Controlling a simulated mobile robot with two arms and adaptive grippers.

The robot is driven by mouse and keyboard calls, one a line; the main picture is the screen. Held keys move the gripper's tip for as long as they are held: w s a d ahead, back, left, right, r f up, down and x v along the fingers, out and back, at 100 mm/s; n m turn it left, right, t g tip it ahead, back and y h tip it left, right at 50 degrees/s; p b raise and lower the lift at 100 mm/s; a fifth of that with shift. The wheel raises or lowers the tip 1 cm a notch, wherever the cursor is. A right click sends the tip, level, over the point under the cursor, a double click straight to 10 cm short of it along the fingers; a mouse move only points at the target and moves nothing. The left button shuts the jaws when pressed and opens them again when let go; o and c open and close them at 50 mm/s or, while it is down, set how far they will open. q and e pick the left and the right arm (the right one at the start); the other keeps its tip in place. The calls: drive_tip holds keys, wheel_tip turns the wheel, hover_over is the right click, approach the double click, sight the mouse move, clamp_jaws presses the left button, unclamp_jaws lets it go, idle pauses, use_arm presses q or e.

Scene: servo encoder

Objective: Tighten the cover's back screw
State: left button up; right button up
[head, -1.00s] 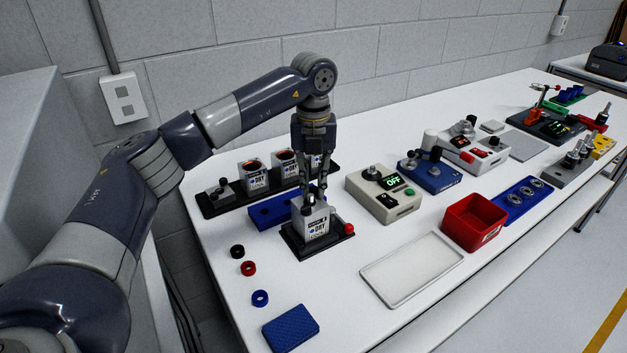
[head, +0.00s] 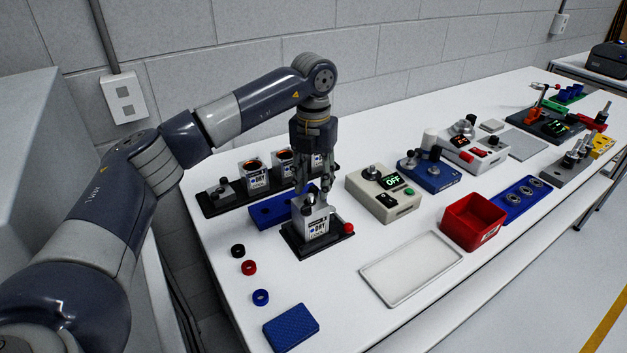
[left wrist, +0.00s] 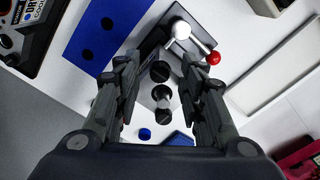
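The grey cased unit labelled DRY (head: 318,226) stands upright in a black fixture (head: 296,243) with a red-knobbed lever (head: 348,228). The left wrist view looks down on two dark slotted screw heads, one nearer the lever (left wrist: 160,71) and one on a silver shaft (left wrist: 161,93), which seems to stand taller. How deep either screw sits is unclear. My left gripper (head: 313,190) is above the unit with fingers apart; in the left wrist view its fingers (left wrist: 165,85) flank the screws with gaps on both sides. My right gripper is out of view.
A blue block (head: 268,211) lies close behind the fixture, before a black rack (head: 212,207) with more units. A grey OFF-display device (head: 385,195) stands to the right. A pale tray (head: 410,268) and blue mat (head: 290,327) lie in front.

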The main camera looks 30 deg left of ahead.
sight(313, 188)
use_arm(q)
wheel_tip(313, 188, up, 12)
idle(0.7)
